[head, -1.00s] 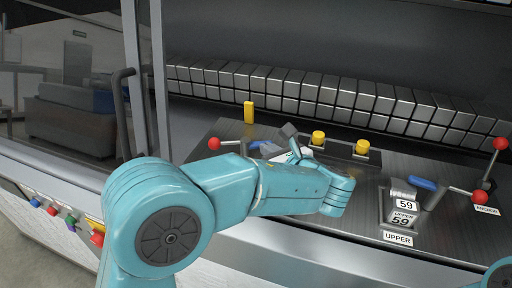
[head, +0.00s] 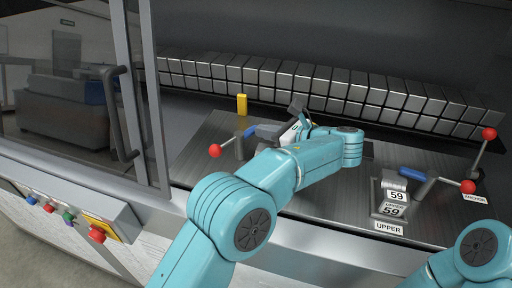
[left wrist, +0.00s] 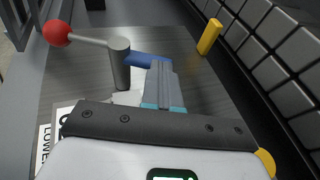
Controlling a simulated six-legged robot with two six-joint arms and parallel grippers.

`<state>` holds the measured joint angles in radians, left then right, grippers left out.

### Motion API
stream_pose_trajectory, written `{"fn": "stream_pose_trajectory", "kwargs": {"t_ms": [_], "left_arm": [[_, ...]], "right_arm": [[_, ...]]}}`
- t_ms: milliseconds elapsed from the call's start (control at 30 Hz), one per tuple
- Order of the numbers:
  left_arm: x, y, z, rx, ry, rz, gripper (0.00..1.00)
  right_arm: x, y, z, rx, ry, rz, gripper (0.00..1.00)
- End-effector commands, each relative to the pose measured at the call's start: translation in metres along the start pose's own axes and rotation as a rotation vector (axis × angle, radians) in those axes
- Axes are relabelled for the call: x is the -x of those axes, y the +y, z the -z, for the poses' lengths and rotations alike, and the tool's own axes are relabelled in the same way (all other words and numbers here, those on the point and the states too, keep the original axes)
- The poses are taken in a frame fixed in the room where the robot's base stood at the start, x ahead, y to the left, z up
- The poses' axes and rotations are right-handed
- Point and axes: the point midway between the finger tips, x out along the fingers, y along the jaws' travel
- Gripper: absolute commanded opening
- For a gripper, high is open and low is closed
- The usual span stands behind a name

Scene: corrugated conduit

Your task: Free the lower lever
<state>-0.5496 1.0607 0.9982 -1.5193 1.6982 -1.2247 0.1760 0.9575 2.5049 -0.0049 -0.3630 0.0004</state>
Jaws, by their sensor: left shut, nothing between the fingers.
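The lower lever is a grey post and arm with a red ball (head: 215,151) at one end and a blue piece (head: 250,131) at the other. In the left wrist view its red ball (left wrist: 57,33) is at upper left, its post (left wrist: 120,64) stands upright, and its blue bar (left wrist: 147,60) points right. My left gripper (head: 264,130) is shut and empty. In the left wrist view its fingertips (left wrist: 160,68) overlap the blue bar's right end; contact cannot be told. A partly hidden "LOWER" label (left wrist: 44,145) lies at lower left. My right gripper is out of view.
The upper lever has a red ball (head: 467,187) and blue piece (head: 415,173), beside a "59" tag (head: 396,195). Another red-knobbed lever (head: 489,133) stands far right. A yellow block (head: 242,104) stands behind, before a row of metal blocks (head: 300,85). A glass door is left.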

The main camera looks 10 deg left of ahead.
Motion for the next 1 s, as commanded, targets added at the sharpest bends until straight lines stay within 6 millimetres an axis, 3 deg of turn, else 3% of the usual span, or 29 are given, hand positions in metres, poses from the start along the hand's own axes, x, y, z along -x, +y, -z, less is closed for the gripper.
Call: {"fn": "stream_pose_trajectory", "kwargs": {"t_ms": [333,1000], "left_arm": [[-0.015,-0.009,-0.005,0.001,-0.001,-0.004,0.0],[-0.023,-0.012,-0.006,0.038,0.0,-0.125,0.0]], "right_arm": [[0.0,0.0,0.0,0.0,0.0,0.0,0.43],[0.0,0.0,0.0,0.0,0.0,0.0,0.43]]}}
